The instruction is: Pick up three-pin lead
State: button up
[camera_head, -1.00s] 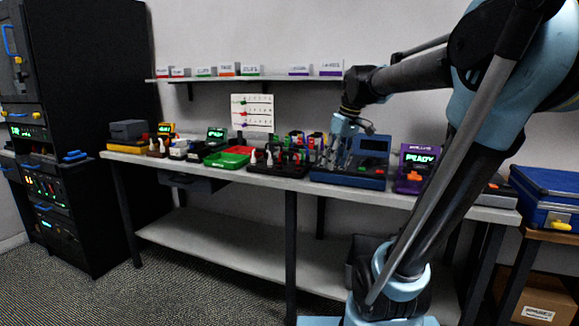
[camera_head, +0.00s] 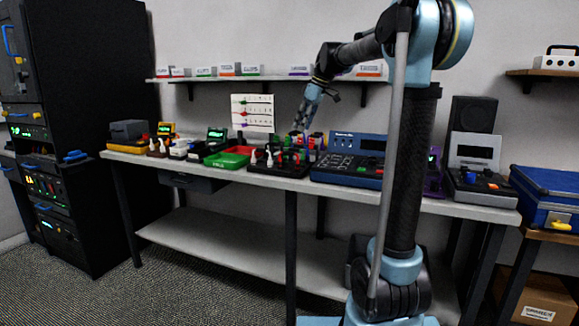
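I cannot tell which item is the three-pin lead at this size. A dark rack (camera_head: 262,166) on the workbench holds several small plugs and leads with white, red, green and dark parts. My gripper (camera_head: 303,128) points down over the back right part of this rack. Its fingers are small and blend with the coloured parts behind them, so I cannot see whether they are open, shut or touching anything.
A green tray (camera_head: 226,160) and a red tray (camera_head: 240,150) lie left of the rack. A blue tester (camera_head: 347,170) stands close on its right. A shelf (camera_head: 215,79) with labelled boxes and a wall chart (camera_head: 252,111) are behind. The bench's lower shelf (camera_head: 215,237) is largely clear.

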send_near(289, 153)
jog(key=f, duration=0.1)
jog(key=w+a+f, duration=0.1)
jog(key=f, duration=0.1)
jog(key=w+f, duration=0.1)
jog(key=shift+a+f, duration=0.2)
jog(key=shift+f, duration=0.1)
jog(key=shift+a+x, duration=0.2)
jog(key=shift+x, duration=2.55)
jog(key=shift+s, duration=0.15)
jog(key=shift+r, duration=0.1)
jog(key=shift+c, duration=0.5)
grip_shut()
